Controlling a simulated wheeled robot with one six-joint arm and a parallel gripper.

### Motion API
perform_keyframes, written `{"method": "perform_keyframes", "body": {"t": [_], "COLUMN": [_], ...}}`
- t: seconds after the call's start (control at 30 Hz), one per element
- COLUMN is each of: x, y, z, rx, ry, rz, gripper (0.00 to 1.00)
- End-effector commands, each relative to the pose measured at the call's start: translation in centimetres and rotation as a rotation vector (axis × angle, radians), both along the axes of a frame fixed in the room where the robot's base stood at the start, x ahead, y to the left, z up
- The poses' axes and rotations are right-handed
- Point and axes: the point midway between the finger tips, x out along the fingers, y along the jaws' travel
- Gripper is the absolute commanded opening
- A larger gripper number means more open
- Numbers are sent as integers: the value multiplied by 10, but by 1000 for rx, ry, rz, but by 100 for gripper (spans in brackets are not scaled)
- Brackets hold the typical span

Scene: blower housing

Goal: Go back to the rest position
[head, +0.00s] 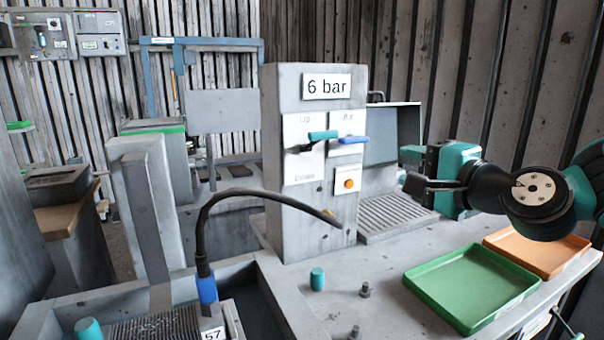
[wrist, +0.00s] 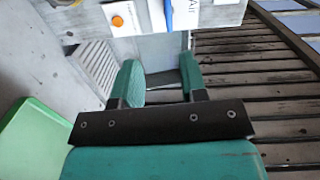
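My gripper (head: 412,168) is raised at the right in the head view, above the table and in front of the grey screen-like box. In the wrist view my gripper (wrist: 159,78) has its two teal fingers apart with nothing between them. The grey post (head: 290,215) with the "6 bar" sign (head: 327,86) stands left of it, clear of the fingers. The post carries a teal lever (head: 322,135), a blue lever (head: 354,140) and an orange button (head: 349,183). The blue lever (wrist: 168,14) and orange button (wrist: 117,21) also show in the wrist view.
A green tray (head: 472,288) and an orange tray (head: 538,252) lie below my arm. A teal cylinder (head: 317,279) and small dark pegs (head: 365,290) stand on the table (head: 395,325). A black hose (head: 240,192) arches at the left to a blue connector (head: 207,289).

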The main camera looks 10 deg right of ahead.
Motion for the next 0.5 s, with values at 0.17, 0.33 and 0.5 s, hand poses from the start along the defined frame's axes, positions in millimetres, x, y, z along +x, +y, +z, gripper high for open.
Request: {"method": "perform_keyframes", "body": {"t": [0.17,0.33,0.5], "x": [-44,-124,-192], "y": [70,110,105], "z": [-20,-52,-68], "rx": [-374,-847,-1171], "ry": [98,178,222], "rz": [334,786,1163], "gripper": [39,39,39]}}
